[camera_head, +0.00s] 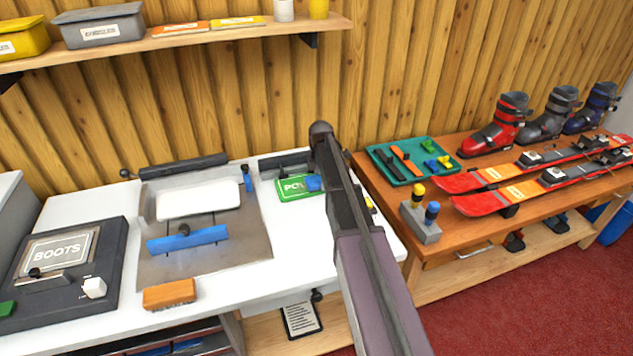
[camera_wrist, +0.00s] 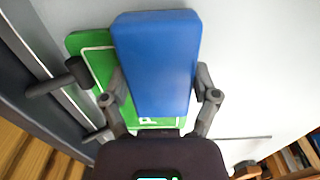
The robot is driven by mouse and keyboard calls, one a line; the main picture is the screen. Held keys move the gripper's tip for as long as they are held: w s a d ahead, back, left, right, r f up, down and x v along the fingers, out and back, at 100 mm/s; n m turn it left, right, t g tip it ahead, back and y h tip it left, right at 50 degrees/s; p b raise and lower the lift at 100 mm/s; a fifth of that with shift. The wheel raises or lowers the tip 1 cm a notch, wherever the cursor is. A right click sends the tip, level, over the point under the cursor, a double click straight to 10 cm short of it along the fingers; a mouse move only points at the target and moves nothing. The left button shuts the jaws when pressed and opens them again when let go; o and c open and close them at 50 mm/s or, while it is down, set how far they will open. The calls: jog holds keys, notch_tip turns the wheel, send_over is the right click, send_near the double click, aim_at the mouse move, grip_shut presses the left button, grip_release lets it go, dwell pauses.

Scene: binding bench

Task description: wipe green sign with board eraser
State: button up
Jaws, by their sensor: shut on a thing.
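The green sign (camera_head: 292,188) with white lettering lies on the white bench, partly hidden by my arm. It also shows in the wrist view (camera_wrist: 88,60), with a white border line. My gripper (camera_wrist: 158,92) is shut on the blue board eraser (camera_wrist: 155,50), one finger on each long side. The eraser covers much of the sign in the wrist view. In the head view a small part of the eraser (camera_head: 313,184) shows at the sign's right end, beside my arm. I cannot tell whether the eraser touches the sign.
A dark clamp bar (camera_head: 284,163) stands behind the sign. To the left are a metal plate (camera_head: 218,255) with a blue bar (camera_head: 187,239), an orange block (camera_head: 169,293) and a BOOTS panel (camera_head: 58,250). At right, a wooden bench holds a green tray (camera_head: 432,144), skis (camera_head: 530,188) and boots.

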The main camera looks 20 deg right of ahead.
aim_at(294, 192)
jog(key=shift+d, duration=0.7)
jog(key=shift+a, duration=0.2)
jog(key=shift+a+f, duration=0.1)
jog(key=shift+a, duration=1.55)
jog(key=shift+a, duration=0.15)
jog(key=shift+a, duration=1.55)
jog(key=shift+a, duration=0.15)
jog(key=shift+s+a, duration=0.1)
jog(key=shift+a, duration=1.55)
jog(key=shift+a, duration=0.1)
